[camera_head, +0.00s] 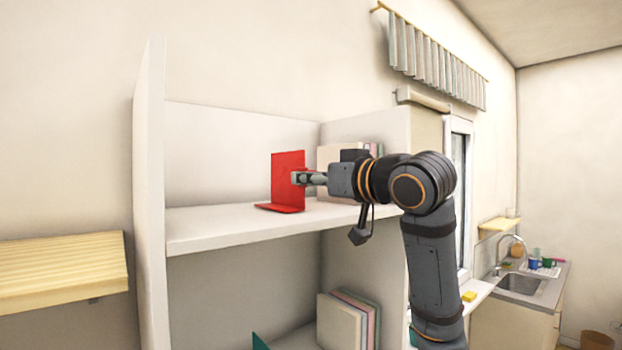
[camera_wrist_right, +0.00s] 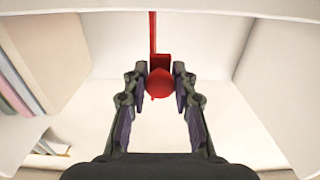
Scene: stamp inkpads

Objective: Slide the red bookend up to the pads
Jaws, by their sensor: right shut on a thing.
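The red bookend (camera_head: 288,180) stands upright on the upper white shelf (camera_head: 225,230), its foot flat on the shelf and reaching left. My right gripper (camera_head: 300,178) is shut on the bookend's red knob, which shows between the fingers in the right wrist view (camera_wrist_right: 159,84). The pads (camera_head: 338,157) stand upright against the shelf's right wall, just right of the bookend and partly hidden behind my right gripper and arm. In the right wrist view the pads (camera_wrist_right: 20,85) are at the left edge. My left gripper is not in view.
The left part of the upper shelf is empty. The shelf's left side panel (camera_head: 150,190) and right wall (camera_head: 375,128) bound it. More pads (camera_head: 343,320) and a green piece (camera_head: 260,342) are on the lower shelf. A wooden wall shelf (camera_head: 60,272) is at far left.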

